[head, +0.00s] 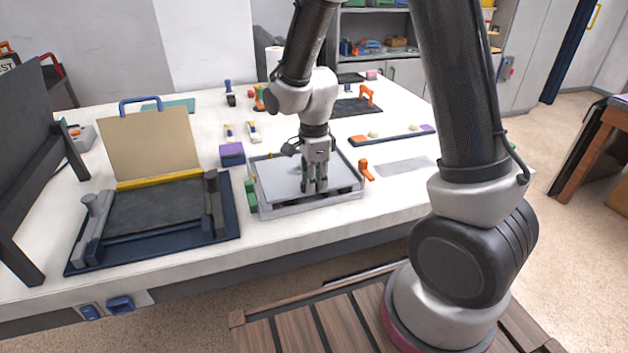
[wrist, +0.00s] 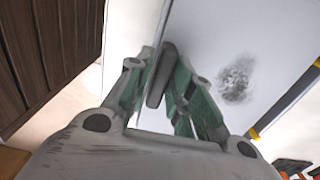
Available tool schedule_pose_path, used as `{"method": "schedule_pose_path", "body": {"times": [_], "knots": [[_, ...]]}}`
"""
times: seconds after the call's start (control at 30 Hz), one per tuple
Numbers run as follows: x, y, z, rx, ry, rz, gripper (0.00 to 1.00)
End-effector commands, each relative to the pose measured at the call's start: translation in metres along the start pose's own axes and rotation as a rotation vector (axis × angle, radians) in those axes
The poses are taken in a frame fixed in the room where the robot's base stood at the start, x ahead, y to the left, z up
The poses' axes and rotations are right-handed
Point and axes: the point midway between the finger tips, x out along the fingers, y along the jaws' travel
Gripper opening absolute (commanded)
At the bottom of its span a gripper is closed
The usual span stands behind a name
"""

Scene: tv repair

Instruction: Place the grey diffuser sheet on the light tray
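The light tray (head: 312,206) is a shallow light-grey frame near the front edge of the white table in the head view. A pale grey sheet, seemingly the diffuser sheet (head: 278,180), lies flat over its opening; I cannot tell if it rests fully. It also shows in the wrist view (wrist: 205,40), with a dark smudge on it. My gripper (head: 315,186) points down over the sheet's front part. In the wrist view its green-padded fingers (wrist: 162,88) close on a dark grey tab (wrist: 160,75) that appears to belong to the sheet.
Green clips (head: 251,194) and an orange clip (head: 366,170) flank the tray. A navy fixture with a dark panel (head: 155,207) stands left, a purple block (head: 232,154) behind. A flat grey patch (head: 405,166) lies on the table to the right, with clear tabletop around it.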

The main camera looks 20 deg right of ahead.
Motion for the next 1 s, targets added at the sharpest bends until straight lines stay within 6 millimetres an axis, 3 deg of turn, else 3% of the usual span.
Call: {"method": "schedule_pose_path", "body": {"times": [0.33,0.47,0.8,1.0], "knots": [[-0.001,0.000,0.000,0.000,0.000,-0.001,0.36],[-0.013,-0.001,0.001,0.000,-0.002,-0.004,0.36],[-0.086,-0.001,0.001,0.000,-0.002,-0.006,0.36],[-0.114,-0.001,0.000,0.000,-0.001,-0.003,0.36]]}}
